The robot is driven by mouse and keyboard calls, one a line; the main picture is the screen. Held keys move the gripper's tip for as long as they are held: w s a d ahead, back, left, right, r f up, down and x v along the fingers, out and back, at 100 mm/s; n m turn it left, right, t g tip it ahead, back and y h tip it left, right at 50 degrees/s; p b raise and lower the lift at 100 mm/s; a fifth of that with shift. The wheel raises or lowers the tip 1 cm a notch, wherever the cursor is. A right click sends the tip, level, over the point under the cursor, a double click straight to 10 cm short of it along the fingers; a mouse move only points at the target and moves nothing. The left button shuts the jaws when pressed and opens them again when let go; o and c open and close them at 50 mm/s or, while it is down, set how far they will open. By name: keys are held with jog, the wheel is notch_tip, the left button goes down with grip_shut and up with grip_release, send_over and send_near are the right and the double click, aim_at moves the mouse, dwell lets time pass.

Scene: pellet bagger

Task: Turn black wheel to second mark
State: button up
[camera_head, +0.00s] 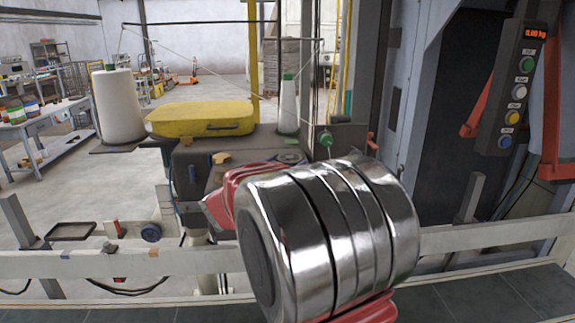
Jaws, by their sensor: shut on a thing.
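My gripper (222,200) shows as red parts at the left and below my large chrome wrist, which fills the lower middle. A red jaw with a grey tip reaches down and left in front of the dark sewing head (200,155). The gripper is shut on the black wheel, but the wrist hides the grip. The wheel and its marks cannot be made out there. A dark round disc (290,157) with a pale rim shows on top of the head, just above the red part.
A yellow cover (200,119) and white thread cones (117,106) (288,107) stand behind. A pale rail (120,264) crosses in front. A button box (514,90) hangs at right beside a red bracket (553,120).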

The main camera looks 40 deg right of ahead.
jog(key=shift+s+d+r, duration=0.1)
jog(key=shift+s, duration=0.05)
jog(key=o, duration=0.8)
jog(key=shift+c, duration=0.2)
jog(key=shift+o, duration=1.4)
jog(key=v, duration=1.3)
jog(key=shift+a, duration=0.45)
